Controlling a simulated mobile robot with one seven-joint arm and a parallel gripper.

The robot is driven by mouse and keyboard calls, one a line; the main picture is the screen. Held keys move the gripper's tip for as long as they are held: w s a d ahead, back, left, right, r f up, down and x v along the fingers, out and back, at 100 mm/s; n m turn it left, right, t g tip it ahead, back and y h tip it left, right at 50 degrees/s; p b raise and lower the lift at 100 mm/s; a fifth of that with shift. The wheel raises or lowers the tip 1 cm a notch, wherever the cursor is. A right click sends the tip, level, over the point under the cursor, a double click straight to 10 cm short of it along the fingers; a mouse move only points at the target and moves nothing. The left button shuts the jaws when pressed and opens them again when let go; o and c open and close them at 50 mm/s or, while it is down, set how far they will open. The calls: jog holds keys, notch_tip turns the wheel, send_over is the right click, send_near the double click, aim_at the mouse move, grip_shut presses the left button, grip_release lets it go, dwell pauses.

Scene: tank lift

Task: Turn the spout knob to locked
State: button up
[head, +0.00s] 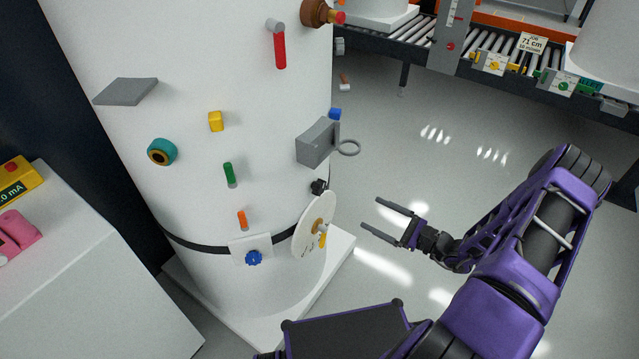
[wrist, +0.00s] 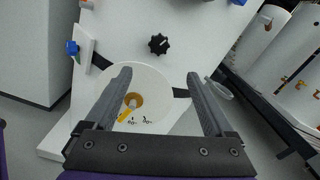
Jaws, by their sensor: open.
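A white disc (head: 310,215) stands on the tank's lower right side in the head view. It has a gold-brown hub (head: 317,227), a yellow pointer (head: 323,240) and small dark marks, and looks like the spout knob. In the wrist view the disc (wrist: 148,80) lies behind and between my fingers. Its yellow pointer (wrist: 124,115) slants down-left from the hub (wrist: 132,101), with two dark marks to the pointer's right, too small to read. My gripper (head: 371,213) is open and empty, right of the disc and apart from it. My finger bases frame the disc's lower part.
The white tank (head: 200,60) carries a black fluted knob (wrist: 158,44) above the disc, a blue knob (head: 253,258) on a plate, and a grey box (head: 317,142) with a ring. A roller conveyor (head: 400,38) is behind. Floor around my gripper is clear.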

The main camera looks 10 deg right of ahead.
aim_at(322, 189)
jog(key=x, duration=1.7)
jog(key=shift+a+f, duration=0.1)
jog(key=shift+f, duration=0.05)
jog(key=shift+c, duration=0.3)
jog(key=c, duration=1.3)
